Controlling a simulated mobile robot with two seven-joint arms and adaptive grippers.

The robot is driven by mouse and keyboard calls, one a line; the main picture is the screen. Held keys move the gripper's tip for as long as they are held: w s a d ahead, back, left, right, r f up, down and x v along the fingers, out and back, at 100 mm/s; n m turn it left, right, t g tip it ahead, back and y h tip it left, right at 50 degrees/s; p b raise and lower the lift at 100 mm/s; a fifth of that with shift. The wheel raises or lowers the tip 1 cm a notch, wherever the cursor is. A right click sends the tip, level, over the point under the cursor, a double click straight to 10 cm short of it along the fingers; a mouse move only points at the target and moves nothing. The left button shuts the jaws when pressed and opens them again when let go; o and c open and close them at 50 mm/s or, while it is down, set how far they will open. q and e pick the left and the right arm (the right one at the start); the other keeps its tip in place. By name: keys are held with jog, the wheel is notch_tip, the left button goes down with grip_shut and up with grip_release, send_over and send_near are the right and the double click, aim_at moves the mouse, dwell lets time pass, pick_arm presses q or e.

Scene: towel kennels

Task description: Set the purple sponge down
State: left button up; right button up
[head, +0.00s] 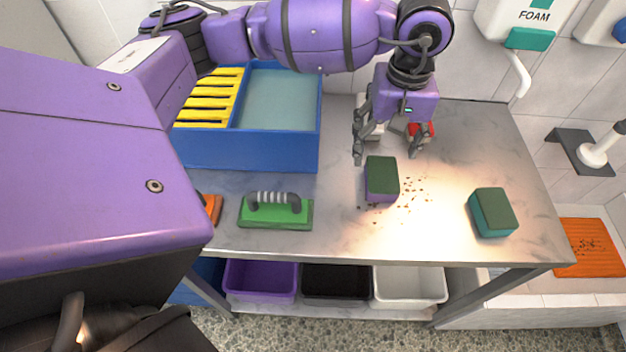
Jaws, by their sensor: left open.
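The purple sponge (381,180) has a dark green top and purple sides. It appears to rest on the marbled counter (340,220), beside a scatter of brown crumbs. My left gripper (387,156) comes down from above at the back of the sponge, its fingers spread apart. The fingers look clear of the sponge, one to its left and one to its right. A small red object (421,130) and a pale item are partly hidden behind the gripper. My right gripper does not show.
A teal sponge (493,213) sits at the right of the counter. A green-based scrub brush (275,211) lies at the front left. A blue basin with a yellow rack (308,150) stands at the back left. Bins (409,285) are below; an orange mat (588,247) is far right.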

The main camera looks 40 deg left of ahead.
aim_at(383, 167)
pick_arm(q)
jog(key=shift+w+d+f, duration=0.1)
jog(key=shift+f, duration=0.05)
jog(key=f, duration=0.3)
jog(key=shift+w+d+f+p, duration=0.1)
jog(key=shift+w+f+p, duration=0.2)
jog(key=shift+f, duration=0.05)
notch_tip(383, 167, down, 3)
jog(key=shift+w+f, duration=0.1)
jog(key=shift+f, duration=0.35)
jog(key=c, duration=0.8)
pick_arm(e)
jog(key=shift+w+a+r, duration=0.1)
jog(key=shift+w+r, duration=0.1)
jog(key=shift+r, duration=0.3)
pick_arm(q)
jog(key=shift+r, duration=0.1)
jog(key=shift+c, duration=0.4)
